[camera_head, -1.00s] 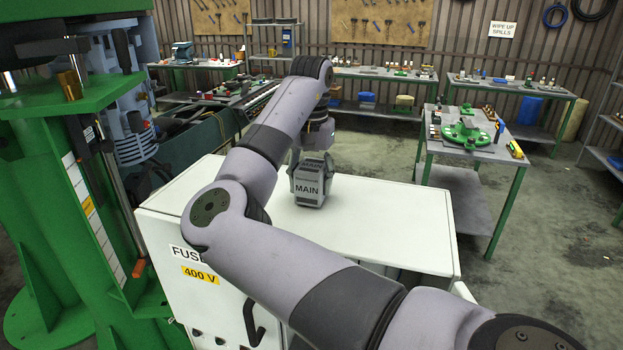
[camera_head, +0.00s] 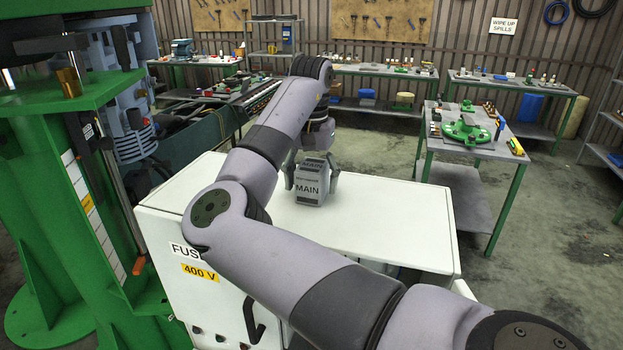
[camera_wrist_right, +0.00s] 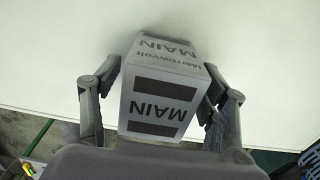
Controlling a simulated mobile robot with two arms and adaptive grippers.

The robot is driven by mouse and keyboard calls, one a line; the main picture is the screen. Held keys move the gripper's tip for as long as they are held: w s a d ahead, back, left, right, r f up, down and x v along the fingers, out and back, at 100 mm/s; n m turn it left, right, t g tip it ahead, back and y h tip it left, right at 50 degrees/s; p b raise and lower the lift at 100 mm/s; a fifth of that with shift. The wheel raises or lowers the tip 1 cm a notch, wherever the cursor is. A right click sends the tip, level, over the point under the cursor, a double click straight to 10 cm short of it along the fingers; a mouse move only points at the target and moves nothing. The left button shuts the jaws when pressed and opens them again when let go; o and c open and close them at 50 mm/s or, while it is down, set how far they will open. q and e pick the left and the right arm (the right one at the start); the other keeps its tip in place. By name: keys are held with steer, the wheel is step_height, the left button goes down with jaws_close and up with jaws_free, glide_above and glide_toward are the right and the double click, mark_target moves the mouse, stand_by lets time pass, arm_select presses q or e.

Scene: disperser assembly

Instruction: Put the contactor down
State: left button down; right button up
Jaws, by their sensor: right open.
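The contactor (camera_head: 310,186) is a grey-white block marked MAIN. It stands upright on the white top of the fuse cabinet (camera_head: 385,215). In the right wrist view the contactor (camera_wrist_right: 160,100) sits between the two fingers. My right gripper (camera_head: 312,176) is open around it, one finger on each side. In the wrist view the right gripper (camera_wrist_right: 163,78) has its fingers spread, with a gap at the left; the right fingertip is close to the contactor's side. My left gripper is not in view.
The cabinet top is bare around the contactor, with most room to the right. A green machine (camera_head: 75,215) stands close at the left. A table (camera_head: 476,149) with a green part (camera_head: 466,130) is at the right. Several workbenches line the back wall.

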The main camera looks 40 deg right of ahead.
step_height(320, 180, up, 12)
steer(key=shift+r+b, duration=0.25)
steer(key=shift+b, duration=0.3)
steer(key=shift+f, duration=0.1)
stand_by(0.4)
